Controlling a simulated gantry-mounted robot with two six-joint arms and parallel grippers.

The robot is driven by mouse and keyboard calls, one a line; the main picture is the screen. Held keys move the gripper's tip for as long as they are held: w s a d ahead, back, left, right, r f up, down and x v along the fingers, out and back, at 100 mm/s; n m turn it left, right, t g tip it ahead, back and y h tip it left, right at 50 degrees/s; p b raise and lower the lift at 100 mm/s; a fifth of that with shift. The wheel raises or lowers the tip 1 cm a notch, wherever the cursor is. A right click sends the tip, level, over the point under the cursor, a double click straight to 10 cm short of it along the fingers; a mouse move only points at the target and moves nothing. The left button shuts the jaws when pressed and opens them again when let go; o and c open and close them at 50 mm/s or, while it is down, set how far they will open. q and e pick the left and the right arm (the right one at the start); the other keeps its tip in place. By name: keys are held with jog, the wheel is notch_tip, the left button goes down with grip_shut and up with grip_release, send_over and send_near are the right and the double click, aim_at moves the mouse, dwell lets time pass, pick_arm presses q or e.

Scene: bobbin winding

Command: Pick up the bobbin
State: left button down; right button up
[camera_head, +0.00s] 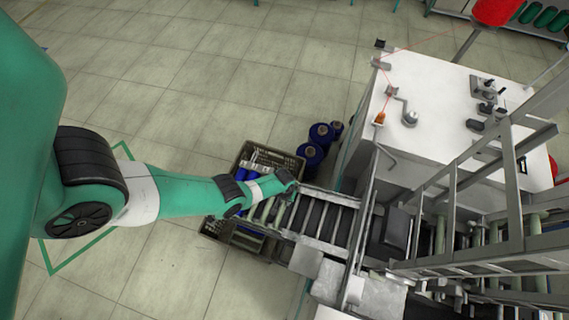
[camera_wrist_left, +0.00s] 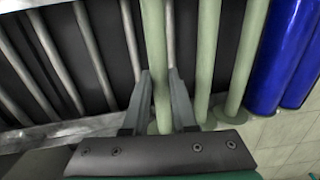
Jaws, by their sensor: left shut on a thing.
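Several pale green tube-shaped bobbins lie side by side at the left end of a slatted metal rack (camera_head: 330,217) in the head view. My left gripper (camera_wrist_left: 159,73) has its two grey fingers on either side of one pale green bobbin (camera_wrist_left: 155,35) in the left wrist view and is shut on it. In the head view my left arm reaches in from the left, and its wrist covers part of the bobbins; the fingers are hard to make out there. My right gripper is not in view.
A dark crate (camera_head: 243,151) is behind my wrist. Blue spools (camera_head: 320,132) stand on the floor beside a white machine cabinet (camera_head: 425,85). Open tiled floor (camera_head: 190,80) is on the left.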

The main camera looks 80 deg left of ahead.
aim_at(285, 202)
pick_arm(q)
notch_tip(285, 202, up, 10)
jog(key=p, duration=0.8)
jog(key=shift+f+p, duration=0.25)
jog(key=shift+p, duration=0.05)
jog(key=shift+f, duration=0.1)
dwell(0.6)
